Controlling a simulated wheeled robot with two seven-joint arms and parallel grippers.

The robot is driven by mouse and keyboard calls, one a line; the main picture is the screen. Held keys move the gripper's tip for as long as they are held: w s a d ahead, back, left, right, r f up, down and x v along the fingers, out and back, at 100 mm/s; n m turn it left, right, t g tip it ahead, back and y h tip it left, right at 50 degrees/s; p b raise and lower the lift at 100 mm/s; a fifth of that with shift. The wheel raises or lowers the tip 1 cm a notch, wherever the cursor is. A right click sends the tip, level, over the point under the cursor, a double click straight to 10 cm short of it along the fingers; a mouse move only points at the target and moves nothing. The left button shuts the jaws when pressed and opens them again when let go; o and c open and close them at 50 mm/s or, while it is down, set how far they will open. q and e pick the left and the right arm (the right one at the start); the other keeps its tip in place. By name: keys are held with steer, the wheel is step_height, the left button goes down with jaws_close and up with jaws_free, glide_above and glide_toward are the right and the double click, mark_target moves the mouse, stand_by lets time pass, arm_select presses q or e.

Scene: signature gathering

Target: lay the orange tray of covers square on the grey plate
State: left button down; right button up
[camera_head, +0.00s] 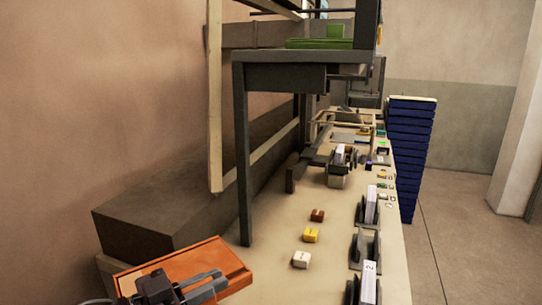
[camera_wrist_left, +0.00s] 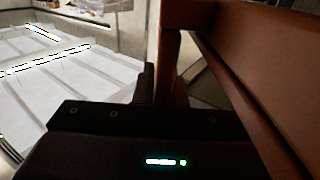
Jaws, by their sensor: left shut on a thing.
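The orange tray (camera_head: 205,260) is at the lower left of the head view, at the near end of the long bench. In the left wrist view its brown-orange wall (camera_wrist_left: 265,75) runs close along the right side. My left gripper (camera_head: 182,293) is at the tray's near edge, shut on it. The fingertips are partly hidden and dark in the wrist view. The covers cannot be made out. I cannot tell for sure which surface is the grey plate. My right gripper is not in view.
The pale bench (camera_head: 325,240) carries white, yellow and brown blocks (camera_head: 310,235) and dark holders (camera_head: 368,245) along its right edge. A grey raised shelf (camera_head: 290,57) on a dark leg stands beyond the tray. A dark box (camera_head: 150,215) lies by the wall. Blue crates (camera_head: 411,150) are stacked behind.

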arm_select(q)
steer(key=s+a+f+n+t+y, duration=0.3)
steer(key=s+a+f+n+y, duration=0.1)
steer(key=f+y, duration=0.3)
steer(key=s+a+f+n+t+y+b, duration=0.1)
steer(key=s+a+f+n+t+y, duration=0.2)
steer(key=f, duration=0.7)
steer(key=a+n+t+y, duration=0.1)
steer(key=a+n+y, duration=0.1)
steer(key=n+y, duration=0.1)
steer(key=shift+s+f+n+y, duration=0.3)
steer(key=shift+s+y, duration=0.1)
steer(key=shift+y, duration=0.3)
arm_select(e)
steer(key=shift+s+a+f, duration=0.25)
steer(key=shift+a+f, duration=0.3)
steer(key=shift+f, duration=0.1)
arm_select(q)
steer(key=shift+r, duration=0.1)
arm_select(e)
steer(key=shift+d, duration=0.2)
